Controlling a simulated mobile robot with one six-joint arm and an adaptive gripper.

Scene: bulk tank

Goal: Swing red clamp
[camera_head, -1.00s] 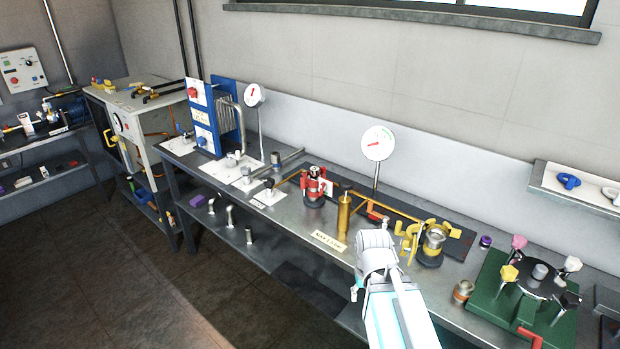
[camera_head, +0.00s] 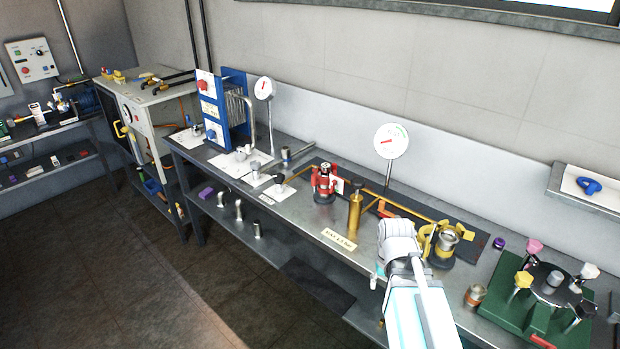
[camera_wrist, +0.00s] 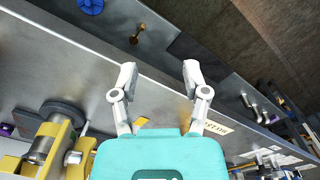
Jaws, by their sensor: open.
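The red clamp (camera_head: 324,182) is part of a red fitting on a dark round base on the steel bench, left of the brass cylinder. My gripper shows in the wrist view (camera_wrist: 157,78) with its two fingers spread and nothing between them. It is over the front edge of the bench, near the yellow clamp fitting (camera_wrist: 45,145), well to the right of the red clamp in the head view. In the head view my arm hides the fingertips. The red clamp is not visible in the wrist view.
A brass cylinder (camera_head: 355,212) stands between my arm and the red clamp. A dial gauge (camera_head: 391,141) rises behind it. The yellow clamp fitting (camera_head: 447,243) is just right of my arm. A green fixture with knobs (camera_head: 540,305) is at the right. Floor is clear in front.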

